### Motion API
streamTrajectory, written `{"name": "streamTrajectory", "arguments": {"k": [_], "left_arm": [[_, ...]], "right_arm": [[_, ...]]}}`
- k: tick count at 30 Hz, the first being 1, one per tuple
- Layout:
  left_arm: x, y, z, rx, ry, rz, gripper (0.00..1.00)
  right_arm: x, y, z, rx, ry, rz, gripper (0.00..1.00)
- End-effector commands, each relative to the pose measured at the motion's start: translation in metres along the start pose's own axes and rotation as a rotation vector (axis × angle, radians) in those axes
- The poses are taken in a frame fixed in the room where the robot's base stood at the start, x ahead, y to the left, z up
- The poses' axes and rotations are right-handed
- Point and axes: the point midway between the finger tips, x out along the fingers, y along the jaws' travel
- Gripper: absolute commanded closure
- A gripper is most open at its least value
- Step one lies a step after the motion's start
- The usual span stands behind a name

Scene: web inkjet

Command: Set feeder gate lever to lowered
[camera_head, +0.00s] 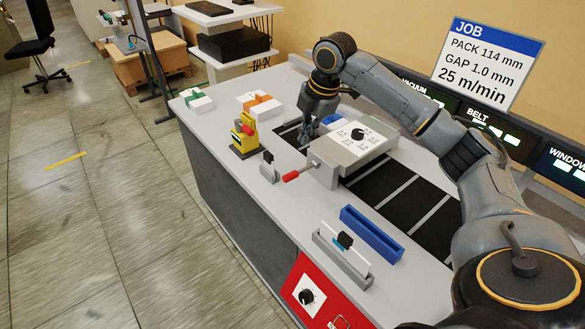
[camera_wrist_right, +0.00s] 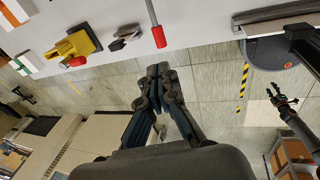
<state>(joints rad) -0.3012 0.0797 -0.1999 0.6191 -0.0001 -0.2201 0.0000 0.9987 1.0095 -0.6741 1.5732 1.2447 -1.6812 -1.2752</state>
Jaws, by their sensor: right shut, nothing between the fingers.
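The feeder gate lever appears to be the red-tipped rod (camera_head: 291,176) on the near side of a grey box with a dial (camera_head: 338,160). Its red grip sticks out toward the bench's front edge. In the right wrist view a red grip on a thin rod (camera_wrist_right: 159,37) shows at the top. My right gripper (camera_head: 306,139) is behind the box's left end, fingers down, apart from the red grip. In the right wrist view its fingertips (camera_wrist_right: 158,72) meet with nothing between them.
A yellow device with a red knob (camera_head: 243,135) and a small black-and-grey part (camera_head: 268,167) stand left of the lever. A blue tray (camera_head: 371,234) and a grey slotted holder (camera_head: 342,263) lie nearer. A job sign (camera_head: 490,62) stands at the back.

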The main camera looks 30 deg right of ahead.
Motion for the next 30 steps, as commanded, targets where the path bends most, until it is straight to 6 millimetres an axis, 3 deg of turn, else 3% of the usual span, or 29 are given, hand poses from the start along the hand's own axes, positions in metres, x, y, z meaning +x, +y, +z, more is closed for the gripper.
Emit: {"name": "streamTrajectory", "arguments": {"k": [5,15,21,30], "left_arm": [[-0.006,0.0,-0.001,0.0,0.001,0.0,0.55],[-0.023,0.0,-0.004,0.0,0.003,0.0,0.55],[-0.032,-0.001,-0.005,0.0,0.003,0.0,0.55],[-0.035,-0.001,-0.005,0.0,0.003,0.0,0.55]], "right_arm": [[0.021,-0.001,-0.001,0.0,0.0,-0.005,1.0],[0.092,-0.001,-0.001,0.002,0.001,-0.005,1.0],[0.123,0.0,-0.001,0.001,0.0,-0.003,1.0],[0.138,0.0,0.0,0.0,0.0,0.0,1.0]]}}
